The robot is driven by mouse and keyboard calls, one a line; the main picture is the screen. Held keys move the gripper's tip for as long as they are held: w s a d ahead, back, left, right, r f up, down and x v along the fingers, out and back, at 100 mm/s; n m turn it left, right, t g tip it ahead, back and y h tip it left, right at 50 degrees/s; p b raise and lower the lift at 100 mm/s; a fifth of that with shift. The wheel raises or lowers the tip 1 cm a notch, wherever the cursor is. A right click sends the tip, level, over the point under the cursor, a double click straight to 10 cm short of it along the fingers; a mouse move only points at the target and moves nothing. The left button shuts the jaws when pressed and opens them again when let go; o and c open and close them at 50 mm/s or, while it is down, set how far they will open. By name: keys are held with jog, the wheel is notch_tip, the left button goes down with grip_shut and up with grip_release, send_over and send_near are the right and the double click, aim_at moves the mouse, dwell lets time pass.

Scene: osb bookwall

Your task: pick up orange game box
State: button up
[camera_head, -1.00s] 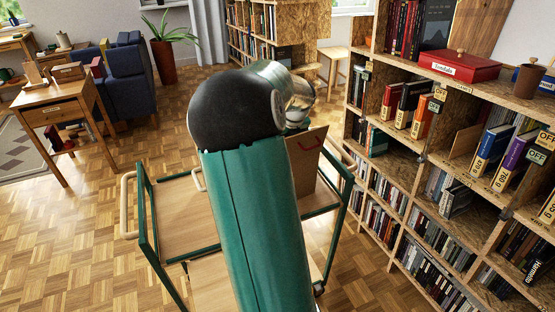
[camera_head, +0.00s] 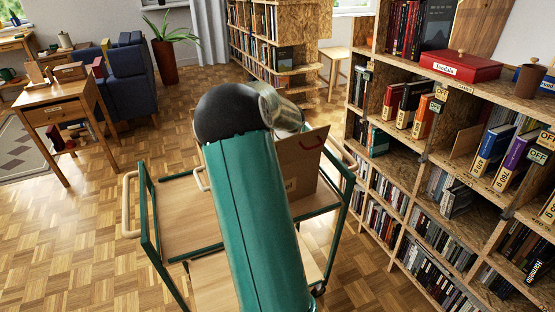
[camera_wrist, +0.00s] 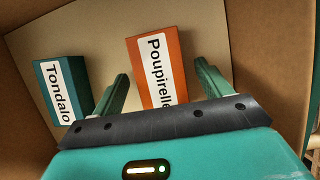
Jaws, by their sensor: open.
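The orange game box (camera_wrist: 157,70), with a white label reading "Poupirelle", lies on the floor of a cardboard box (camera_wrist: 262,55) in the wrist view. My gripper (camera_wrist: 162,72) is open above it, one finger to each side of the orange box in the picture. I cannot tell how far the fingertips are above it. Its near end is hidden behind my gripper. In the head view the cardboard box (camera_head: 310,170) stands on a cart, partly behind my arm. The orange game box and my gripper are hidden there.
A teal box (camera_wrist: 62,88) labelled "Tondalo" lies left of the orange one, outside my left finger. The cardboard walls enclose both. The green-framed cart (camera_head: 180,215) stands beside the tall bookshelf (camera_head: 405,160). Open parquet lies left of the cart.

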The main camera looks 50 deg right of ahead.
jog(key=shift+f, duration=0.25)
dwell(0.3)
jog(key=c, duration=1.1)
jog(key=shift+r, duration=0.1)
